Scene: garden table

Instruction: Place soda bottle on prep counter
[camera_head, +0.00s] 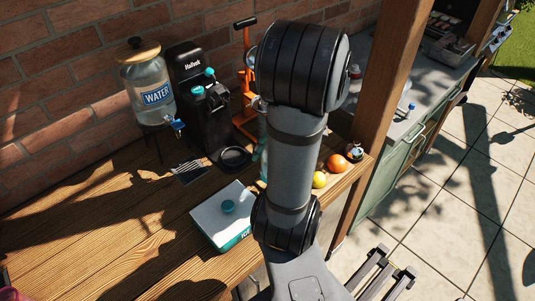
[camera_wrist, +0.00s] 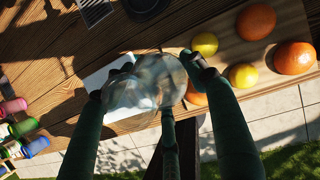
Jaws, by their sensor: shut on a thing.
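My gripper (camera_wrist: 145,80) is shut on a clear rounded thing (camera_wrist: 156,84) in the wrist view, with dark green fingers around its sides. It looks like a see-through vessel seen end-on; I cannot tell for sure that it is the soda bottle. My gripper is over the wooden table, near the white ice box (camera_wrist: 112,80). In the head view my arm hides most of the gripper and the held thing. A grey counter (camera_head: 425,88) with green cabinet fronts, likely the prep counter, lies at the right behind a wooden post.
The wooden table (camera_head: 100,225) holds a water dispenser (camera_head: 146,85), a black drink machine (camera_head: 195,100), an orange press (camera_head: 243,75), the ice box (camera_head: 205,218) and several fruits (camera_head: 337,163). A wooden post (camera_head: 394,70) stands between table and counter. Colored bottles (camera_wrist: 15,107) show at left in the wrist view.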

